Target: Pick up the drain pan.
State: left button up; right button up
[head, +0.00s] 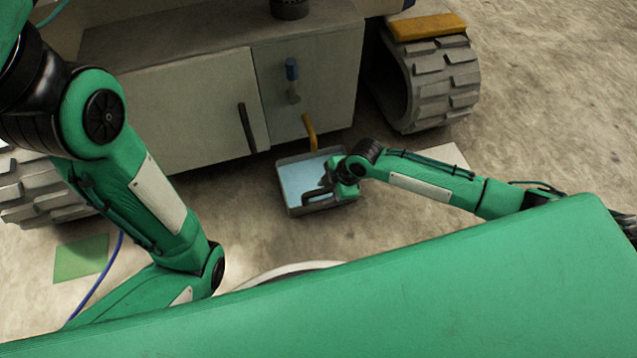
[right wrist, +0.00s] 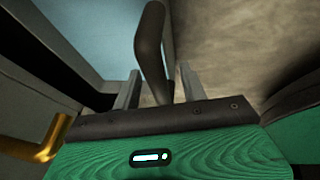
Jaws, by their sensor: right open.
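The drain pan (head: 290,201) is a grey tray holding light blue liquid. It sits on the ground below the brass spout of a grey machine. Its dark bar handle (head: 318,197) is on the side nearest me. My right gripper (head: 332,193) is at the pan's near right side, partly covering it. In the right wrist view, the gripper's two fingers (right wrist: 160,90) are open, with the dark handle (right wrist: 150,45) between them; whether they touch it I cannot tell. The pan's blue liquid (right wrist: 95,30) shows beyond. My left gripper is not in view.
The grey machine cabinet (head: 200,110) stands right behind the pan, with a brass spout (head: 310,132) and a blue-handled valve (head: 292,75) above it. A tracked wheel (head: 435,85) is at the right. A green square (head: 80,258) lies left on open ground.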

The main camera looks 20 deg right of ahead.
jog(key=shift+f, duration=0.15)
grip_shut()
dwell(1.5)
